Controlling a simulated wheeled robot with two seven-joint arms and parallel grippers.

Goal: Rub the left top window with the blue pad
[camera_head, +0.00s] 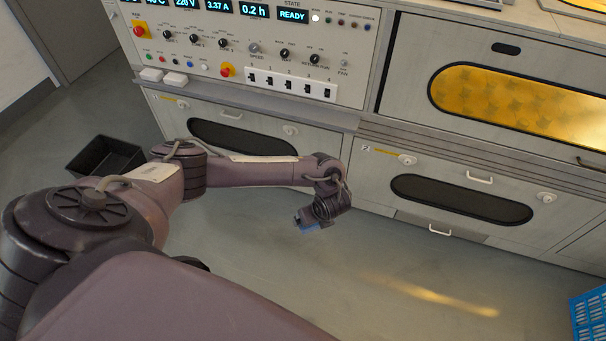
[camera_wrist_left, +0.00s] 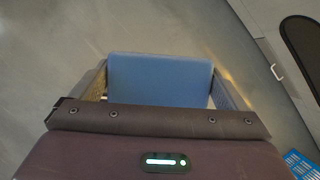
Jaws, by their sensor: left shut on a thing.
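The blue pad (camera_head: 310,228) is held in my left gripper (camera_head: 306,222), above the floor in front of the cabinet in the head view. In the left wrist view the pad (camera_wrist_left: 160,80) sits between the two fingers of the gripper (camera_wrist_left: 160,88), which are shut on it. An upper oval window (camera_head: 525,105), glowing amber, is in the cabinet front at the upper right. My right gripper is not in view.
Dark oval windows are in the lower drawers at left (camera_head: 255,140) and right (camera_head: 460,200). A control panel (camera_head: 245,45) with knobs and switches is above the left drawer. A black bin (camera_head: 105,157) and a blue crate (camera_head: 590,315) stand on otherwise clear floor.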

